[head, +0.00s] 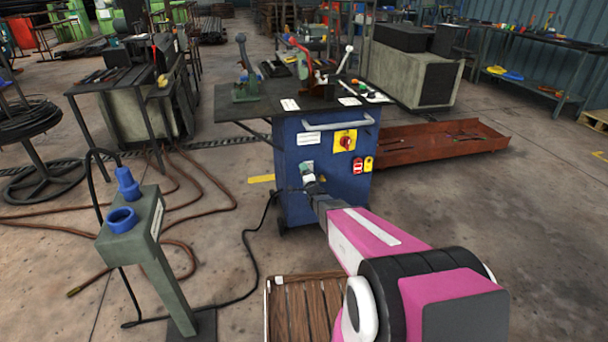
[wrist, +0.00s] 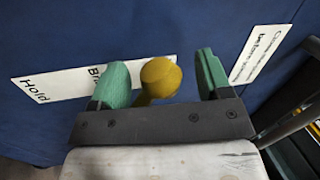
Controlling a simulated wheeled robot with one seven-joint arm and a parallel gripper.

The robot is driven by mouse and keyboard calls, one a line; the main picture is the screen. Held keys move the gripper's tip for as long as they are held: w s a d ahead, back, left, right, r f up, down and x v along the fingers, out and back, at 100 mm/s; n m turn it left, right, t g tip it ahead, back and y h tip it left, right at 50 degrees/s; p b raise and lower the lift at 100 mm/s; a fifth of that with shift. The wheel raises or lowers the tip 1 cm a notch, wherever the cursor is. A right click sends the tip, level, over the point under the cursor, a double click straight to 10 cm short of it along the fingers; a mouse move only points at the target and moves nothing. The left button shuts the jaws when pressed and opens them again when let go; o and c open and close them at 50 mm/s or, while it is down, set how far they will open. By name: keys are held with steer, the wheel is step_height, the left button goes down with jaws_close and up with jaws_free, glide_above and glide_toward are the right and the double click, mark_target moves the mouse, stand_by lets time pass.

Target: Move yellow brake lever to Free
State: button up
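The yellow brake lever's round knob (wrist: 160,77) shows in the wrist view between the two green fingers of my gripper (wrist: 161,72). A gap is visible on each side of the knob, so the gripper is open around it. Behind the knob is a white label strip (wrist: 52,85) reading "Hold" at its left end; the rest of its text is partly covered by a finger and the knob. No "Free" wording is readable. In the head view my gripper (head: 309,178) is at the front of the blue cabinet (head: 292,207), and I cannot make out the lever there.
A second white label (wrist: 260,54) is to the right in the wrist view. The cabinet front carries a red-and-yellow switch (head: 345,141) and a handle bar (head: 338,123). A grey post with blue sockets (head: 143,228) stands left. A wooden pallet (head: 300,310) lies near my arm.

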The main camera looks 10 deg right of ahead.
steer(key=shift+s, duration=0.15)
steer(key=shift+s+f, duration=0.1)
steer(key=shift+s, duration=0.5)
steer(key=v, duration=0.9)
steer(key=shift+d+f, duration=0.15)
